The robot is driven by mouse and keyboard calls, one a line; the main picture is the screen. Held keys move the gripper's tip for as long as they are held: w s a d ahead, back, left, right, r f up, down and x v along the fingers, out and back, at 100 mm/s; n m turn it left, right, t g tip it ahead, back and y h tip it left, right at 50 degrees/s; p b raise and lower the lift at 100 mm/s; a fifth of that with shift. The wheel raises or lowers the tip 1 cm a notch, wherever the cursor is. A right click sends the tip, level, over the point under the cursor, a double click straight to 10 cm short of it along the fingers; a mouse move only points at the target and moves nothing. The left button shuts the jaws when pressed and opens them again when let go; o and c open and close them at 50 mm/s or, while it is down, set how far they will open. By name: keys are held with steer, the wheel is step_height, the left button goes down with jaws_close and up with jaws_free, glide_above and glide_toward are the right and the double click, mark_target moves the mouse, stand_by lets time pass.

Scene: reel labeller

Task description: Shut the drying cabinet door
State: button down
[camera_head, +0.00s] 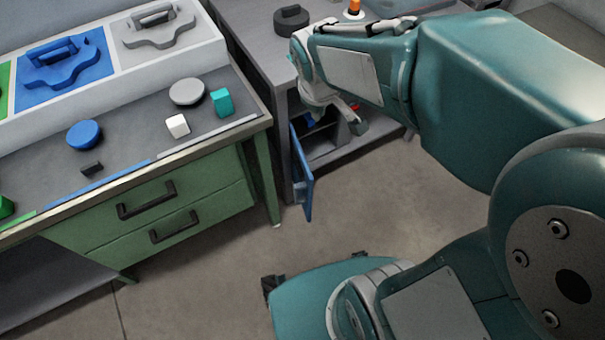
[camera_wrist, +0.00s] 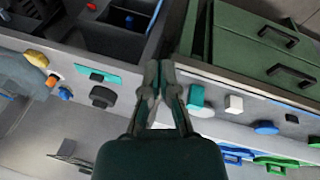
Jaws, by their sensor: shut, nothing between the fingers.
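The drying cabinet (camera_head: 325,151) is the grey compartment under the grey bench in the head view. Its blue door (camera_head: 303,178) stands open, swung out toward the floor at the cabinet's left side. In the wrist view the open cabinet (camera_wrist: 113,38) is at upper left, and the thin blue-edged door (camera_wrist: 157,14) is beside it. My gripper (camera_head: 352,122) is in front of and above the cabinet, right of the door. In the wrist view my gripper (camera_wrist: 160,68) has its fingers together and empty. I cannot tell whether it touches the door.
A green workbench (camera_head: 160,215) with two drawers stands left of the cabinet, with blocks and discs on top. A black round object (camera_head: 291,18) and an orange-topped item (camera_head: 354,8) are on the grey bench. The floor (camera_head: 220,270) in front of the door is clear.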

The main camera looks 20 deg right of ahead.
steer(key=w+a+f+n+g, duration=0.1)
steer(key=w+a+f+n, duration=0.2)
steer(key=f, duration=0.5)
steer(key=w+f+n+g+h, duration=0.1)
steer(key=w+f+n, duration=0.25)
steer(key=f, duration=0.45)
steer(key=w+a+f+n+g, duration=0.1)
steer(key=w+a+f+n, duration=0.2)
steer(key=f, duration=0.5)
step_height(320, 180, down, 10)
steer(key=f+n, duration=0.1)
steer(key=n, duration=0.2)
steer(key=d+f, duration=0.5)
steer(key=f, duration=0.4)
steer(key=shift+w+d+h, duration=0.3)
steer(key=shift+w+d, duration=0.1)
steer(key=shift+d, duration=0.1)
